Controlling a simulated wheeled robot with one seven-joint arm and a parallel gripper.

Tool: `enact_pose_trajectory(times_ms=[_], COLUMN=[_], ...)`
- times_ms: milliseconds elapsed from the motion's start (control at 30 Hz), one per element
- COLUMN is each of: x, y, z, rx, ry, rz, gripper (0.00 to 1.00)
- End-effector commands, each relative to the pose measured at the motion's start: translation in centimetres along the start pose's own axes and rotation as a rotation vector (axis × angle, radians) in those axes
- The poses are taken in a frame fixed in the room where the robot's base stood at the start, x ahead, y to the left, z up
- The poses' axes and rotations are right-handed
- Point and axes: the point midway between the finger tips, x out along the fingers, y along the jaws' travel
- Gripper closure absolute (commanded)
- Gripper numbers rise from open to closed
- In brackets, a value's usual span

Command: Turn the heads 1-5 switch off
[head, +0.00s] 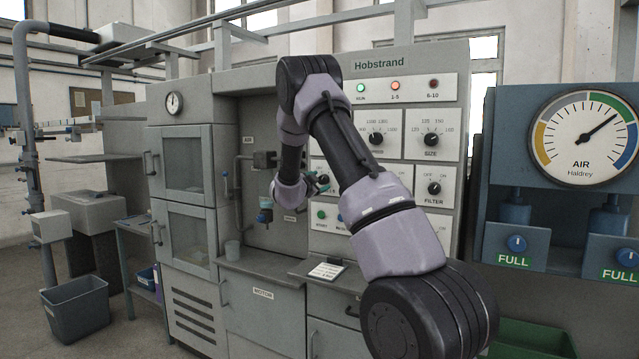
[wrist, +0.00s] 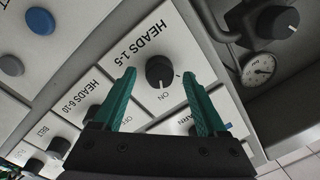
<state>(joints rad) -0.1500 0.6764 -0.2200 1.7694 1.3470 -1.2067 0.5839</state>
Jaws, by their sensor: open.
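In the wrist view the heads 1-5 switch (wrist: 160,71) is a round black knob on a white plate lettered HEADS 1-5. ON is printed beside the knob; its exact pointer direction is hard to read. My gripper (wrist: 159,76) is open, with one green finger on each side of the knob. I cannot tell whether the fingers touch it. In the head view my gripper (head: 320,182) is at the machine's panel, and my arm hides much of the area around it. The 1-5 lamp (head: 395,86) glows orange-red.
The heads 6-10 knob (wrist: 91,113) is close beside one finger. Blue (wrist: 40,21) and grey (wrist: 11,65) buttons are at upper left. A recess holds a gauge (wrist: 258,69) and another black knob (wrist: 277,22). The green run lamp (head: 361,88) is lit; the 6-10 lamp (head: 433,84) looks dark.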

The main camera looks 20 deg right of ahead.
Motion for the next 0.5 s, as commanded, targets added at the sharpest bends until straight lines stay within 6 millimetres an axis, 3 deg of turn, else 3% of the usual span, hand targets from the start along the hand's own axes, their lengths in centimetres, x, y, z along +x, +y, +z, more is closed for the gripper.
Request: enact_pose_trajectory(times_ms=[300, 333, 500], x=[0.38, 0.38, 0.37], y=[-0.01, -0.01, -0.01], z=[0.02, 0.02, 0.02], rx=[0.0, 0.0, 0.0], ry=[0.0, 0.0, 0.0], rz=[0.0, 0.0, 0.0], gripper=[0.25, 0.29, 0.94])
